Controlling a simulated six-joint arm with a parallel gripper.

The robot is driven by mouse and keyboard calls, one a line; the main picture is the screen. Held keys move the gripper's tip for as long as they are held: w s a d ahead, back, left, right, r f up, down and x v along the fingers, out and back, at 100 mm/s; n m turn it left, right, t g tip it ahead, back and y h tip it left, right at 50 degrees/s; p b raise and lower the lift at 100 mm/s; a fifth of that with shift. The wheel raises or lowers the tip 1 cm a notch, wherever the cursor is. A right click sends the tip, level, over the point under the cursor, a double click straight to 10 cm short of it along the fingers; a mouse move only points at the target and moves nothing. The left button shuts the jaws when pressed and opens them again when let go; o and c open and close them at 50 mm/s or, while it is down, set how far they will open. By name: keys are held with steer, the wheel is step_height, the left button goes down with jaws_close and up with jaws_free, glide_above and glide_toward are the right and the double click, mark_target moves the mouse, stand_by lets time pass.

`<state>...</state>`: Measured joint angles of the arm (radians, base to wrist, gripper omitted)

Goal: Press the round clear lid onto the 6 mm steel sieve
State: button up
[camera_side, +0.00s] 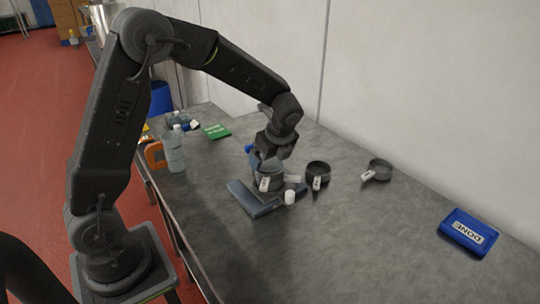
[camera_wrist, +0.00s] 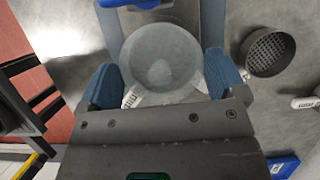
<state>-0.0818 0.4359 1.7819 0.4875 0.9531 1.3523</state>
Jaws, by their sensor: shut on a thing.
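My gripper (camera_wrist: 163,76) has its two blue-padded fingers on either side of the round clear lid (camera_wrist: 165,55) and is shut on it. The lid lies over a dark round sieve with a white tag (camera_wrist: 133,97). In the side view, my gripper (camera_side: 270,156) points down at this sieve (camera_side: 268,183), which stands on a blue-grey base (camera_side: 250,203). The lid is mostly hidden there, and I cannot tell whether it is fully seated. The tag is too small to read, so the sieve's size is not clear.
A second sieve (camera_side: 318,170) stands close to the right and a third (camera_side: 379,168) farther right. A small white cylinder (camera_side: 290,197) is beside the base. Bottles (camera_side: 174,155) and a green sign (camera_side: 216,131) are left. A blue DONE tray (camera_side: 468,232) lies right, past clear table.

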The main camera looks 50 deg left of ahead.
steer(key=shift+f, duration=0.5)
stand_by(0.3)
steer(key=o, duration=0.6)
steer(key=shift+v, duration=3.5)
steer(key=shift+r, duration=0.15)
steer(key=v, duration=1.3)
steer(key=s+d+f+n+t+h, duration=0.1)
steer(key=s+n+t, duration=0.1)
steer(key=s+n, duration=0.4)
steer(key=s+d+f+n+t+h, duration=0.1)
steer(key=s+n+h, duration=0.1)
steer(key=s+n, duration=0.4)
steer(key=s+f+n+t+h, duration=0.1)
steer(key=s+n+t, duration=0.1)
steer(key=s+n, duration=0.4)
steer(key=shift+s+d+f+t+h, duration=0.15)
steer(key=shift+s+d, duration=0.05)
steer(key=shift+s, duration=0.75)
steer(key=shift+s+d+f+t+h, duration=0.15)
steer(key=shift+s+d, duration=0.05)
steer(key=shift+s, duration=0.75)
